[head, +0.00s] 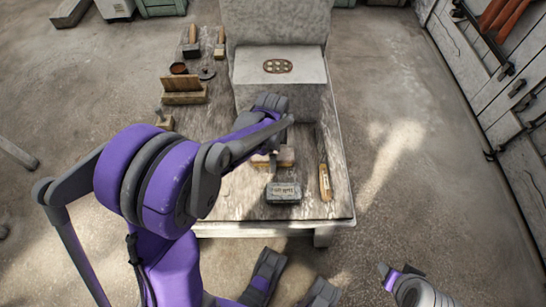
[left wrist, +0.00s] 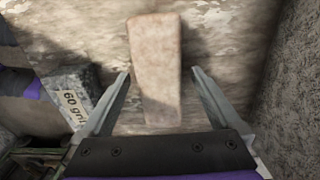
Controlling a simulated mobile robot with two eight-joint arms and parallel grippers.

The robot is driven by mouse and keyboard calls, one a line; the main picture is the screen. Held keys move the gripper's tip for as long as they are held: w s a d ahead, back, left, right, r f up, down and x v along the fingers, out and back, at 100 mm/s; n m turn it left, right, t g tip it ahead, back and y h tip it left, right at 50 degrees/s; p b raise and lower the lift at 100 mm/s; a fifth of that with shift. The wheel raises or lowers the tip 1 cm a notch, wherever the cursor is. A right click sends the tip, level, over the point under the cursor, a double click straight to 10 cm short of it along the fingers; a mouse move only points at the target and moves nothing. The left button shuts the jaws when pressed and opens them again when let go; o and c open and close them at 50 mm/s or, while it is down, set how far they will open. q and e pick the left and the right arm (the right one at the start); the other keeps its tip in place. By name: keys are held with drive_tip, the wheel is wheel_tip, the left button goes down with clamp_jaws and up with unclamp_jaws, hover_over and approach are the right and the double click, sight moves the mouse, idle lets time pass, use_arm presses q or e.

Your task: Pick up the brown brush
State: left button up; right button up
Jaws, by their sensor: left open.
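A brown wooden block-shaped piece, which looks like the brush (left wrist: 155,65), lies between the fingers of my left gripper (left wrist: 160,74) in the left wrist view. The fingers are open, one on each side, with gaps between them and the wood. Bristles do not show clearly. In the head view the brush (head: 287,156) lies on the worktable (head: 240,205) in front of the plaster block, partly hidden by my left arm.
A dark sanding block marked 60 grit (head: 284,192) lies close in front of the brush. A long wooden-handled tool (head: 325,180) lies to the right. A plaster block (head: 262,65) stands behind. A wooden rack (head: 183,97) and other brushes (head: 219,42) are at the back left.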

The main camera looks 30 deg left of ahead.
use_arm(q)
clamp_jaws()
wheel_tip(320, 180, up, 10)
drive_tip(key=p, duration=0.2)
drive_tip(key=shift+r+p, duration=0.1)
drive_tip(key=shift+p, duration=0.3)
